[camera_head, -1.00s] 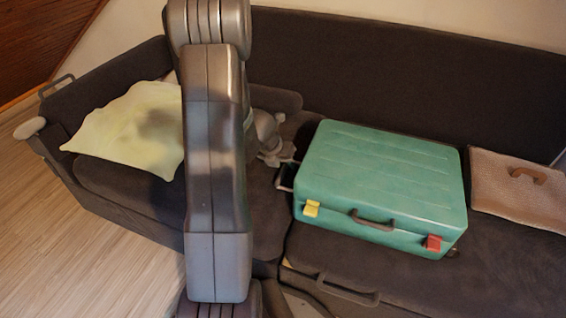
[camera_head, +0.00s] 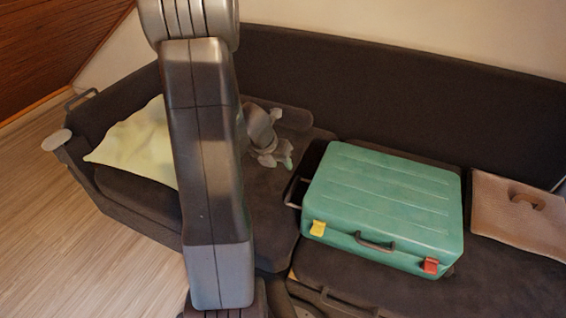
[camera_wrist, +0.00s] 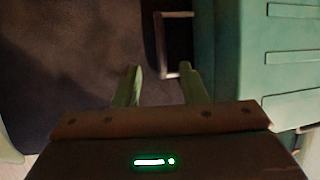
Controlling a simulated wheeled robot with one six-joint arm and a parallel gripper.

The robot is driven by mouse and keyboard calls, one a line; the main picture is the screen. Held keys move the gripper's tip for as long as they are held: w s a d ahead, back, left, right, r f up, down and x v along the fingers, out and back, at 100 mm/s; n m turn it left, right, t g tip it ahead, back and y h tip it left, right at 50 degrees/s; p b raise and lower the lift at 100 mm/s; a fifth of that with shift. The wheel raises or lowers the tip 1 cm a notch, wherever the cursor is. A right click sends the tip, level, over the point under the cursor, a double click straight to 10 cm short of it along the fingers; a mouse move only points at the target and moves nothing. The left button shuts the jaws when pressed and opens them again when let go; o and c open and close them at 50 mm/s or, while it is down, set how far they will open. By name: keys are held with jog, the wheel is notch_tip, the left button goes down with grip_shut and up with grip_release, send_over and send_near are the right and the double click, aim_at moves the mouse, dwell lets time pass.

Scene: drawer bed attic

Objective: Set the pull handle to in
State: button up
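The teal suitcase (camera_head: 385,205) lies flat on the dark sofa. Its pull handle (camera_head: 292,191), a thin U-shaped metal frame, sticks out from the left side with a clear gap between grip bar and case. In the wrist view the pull handle (camera_wrist: 160,45) shows at upper centre, left of the suitcase wall (camera_wrist: 247,60). My gripper (camera_head: 284,160) is just behind and above the handle in the head view. In the wrist view my gripper (camera_wrist: 161,76) has its two fingers apart and nothing held; the handle's near end appears between the fingertips. Contact cannot be told.
A pale cushion (camera_head: 135,150) lies left, partly behind my arm. The sofa back (camera_head: 390,95) rises behind.

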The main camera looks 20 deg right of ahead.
aim_at(293, 188)
jog(key=shift+w+r, duration=0.1)
jog(key=c, duration=0.6)
jog(key=w+m, duration=0.1)
jog(key=m, duration=0.2)
jog(key=w+d+m+g, duration=0.1)
jog(key=m, duration=0.2)
jog(key=w+m+g, duration=0.1)
jog(key=w+m, duration=0.1)
jog(key=m, duration=0.1)
jog(key=shift+d+f+m, duration=0.15)
jog(key=shift+f+m, duration=0.15)
grip_shut()
jog(key=w+a+f+m+g+y, duration=0.1)
jog(key=w+a+m+g+y, duration=0.15)
jog(key=m, duration=0.65)
jog(key=b+x, duration=0.1)
jog(key=x, duration=0.2)
jog(key=b+x, duration=0.2)
jog(key=x, duration=0.2)
jog(key=w+b+x, duration=0.1)
jog(key=b+x, duration=0.1)
jog(key=x, duration=0.1)
jog(key=shift+a+f, duration=0.15)
jog(key=shift+f, duration=0.2)
jog(key=shift+s+d+b, duration=0.3)
jog(key=shift+s+d, duration=0.6)
jog(key=shift+s, duration=0.05)
jog(key=shift+s+d, duration=0.35)
jog(key=shift+d, duration=0.05)
